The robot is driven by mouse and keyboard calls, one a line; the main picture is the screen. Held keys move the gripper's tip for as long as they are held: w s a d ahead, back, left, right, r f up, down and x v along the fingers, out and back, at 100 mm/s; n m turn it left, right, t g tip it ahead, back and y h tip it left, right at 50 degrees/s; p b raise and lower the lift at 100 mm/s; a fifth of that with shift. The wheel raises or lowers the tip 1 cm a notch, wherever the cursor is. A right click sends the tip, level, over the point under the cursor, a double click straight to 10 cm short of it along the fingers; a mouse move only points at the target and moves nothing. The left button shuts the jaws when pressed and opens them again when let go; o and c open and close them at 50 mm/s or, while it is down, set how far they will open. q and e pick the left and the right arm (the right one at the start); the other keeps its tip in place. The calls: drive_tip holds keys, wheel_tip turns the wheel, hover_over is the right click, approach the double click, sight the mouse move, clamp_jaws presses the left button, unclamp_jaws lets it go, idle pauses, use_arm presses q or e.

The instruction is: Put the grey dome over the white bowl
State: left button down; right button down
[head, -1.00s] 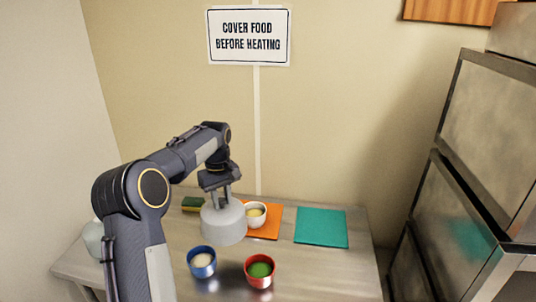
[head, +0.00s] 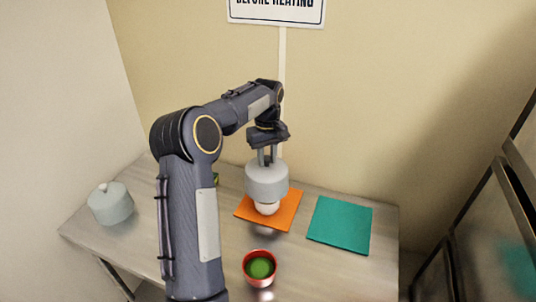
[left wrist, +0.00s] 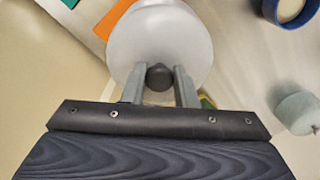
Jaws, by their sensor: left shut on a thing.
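My left gripper (head: 267,157) is shut on the dark knob (left wrist: 159,77) of the grey dome (head: 266,182) and holds the dome upright in the air. The dome also fills the top middle of the left wrist view (left wrist: 160,35). The white bowl (head: 267,209) is on the orange mat (head: 286,217). In the head view the dome's lower edge overlaps the bowl's top, and only the bowl's lower part shows beneath it. The bowl is hidden in the left wrist view. My right gripper is not in view.
A red bowl with green food (head: 260,267) is near the front. A teal mat (head: 340,225) lies empty to the right. A second, pale dome (head: 110,205) stands at the left. A blue bowl (left wrist: 292,12) shows in the left wrist view. A green sponge (head: 216,180) is mostly hidden.

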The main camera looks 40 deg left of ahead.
use_arm(q)
drive_tip(key=shift+f+b, duration=1.45)
drive_tip(key=shift+f, duration=0.45)
drive_tip(key=shift+f+b, duration=1.55)
drive_tip(key=shift+f, duration=1.55)
drive_tip(key=c, duration=1.1)
unclamp_jaws()
